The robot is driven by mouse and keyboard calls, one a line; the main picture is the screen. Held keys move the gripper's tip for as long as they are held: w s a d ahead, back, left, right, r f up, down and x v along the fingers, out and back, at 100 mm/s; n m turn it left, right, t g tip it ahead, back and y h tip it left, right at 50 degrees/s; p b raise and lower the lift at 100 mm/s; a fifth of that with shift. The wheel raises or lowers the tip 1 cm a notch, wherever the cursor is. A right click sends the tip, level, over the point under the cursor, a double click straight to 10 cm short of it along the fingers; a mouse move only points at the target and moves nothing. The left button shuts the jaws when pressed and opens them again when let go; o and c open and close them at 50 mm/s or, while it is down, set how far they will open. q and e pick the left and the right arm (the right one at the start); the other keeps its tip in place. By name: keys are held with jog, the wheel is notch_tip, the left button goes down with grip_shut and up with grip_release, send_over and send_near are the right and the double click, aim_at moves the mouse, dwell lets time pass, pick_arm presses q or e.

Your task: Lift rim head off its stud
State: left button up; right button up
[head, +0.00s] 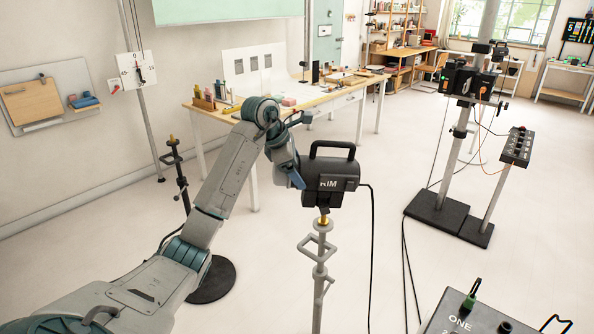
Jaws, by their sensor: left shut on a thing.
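The rim head (340,193), a black lamp housing marked RIM with a loop handle on top, stands upright in the middle of the head view. Below it a brass stud (323,220) shows at the top of a grey stand (320,258). The head looks to be at the stud; I cannot tell whether it is fully seated. My left gripper (297,179) comes in from the left and is shut on the left side of the rim head. Its fingertips are partly hidden against the housing. My right gripper is not in view.
A black cable (372,255) hangs from the head's right side. Another stand with a brass top (172,150) is behind my left arm. A workbench (335,92) stands behind. A control box (462,315) is at the lower right, and heavy-based stands (432,208) are at right.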

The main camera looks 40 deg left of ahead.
pick_arm(q)
jog(key=shift+s+r+t+h, duration=0.1)
jog(key=shift+r+t+h, duration=0.2)
jog(key=shift+r, duration=1.3)
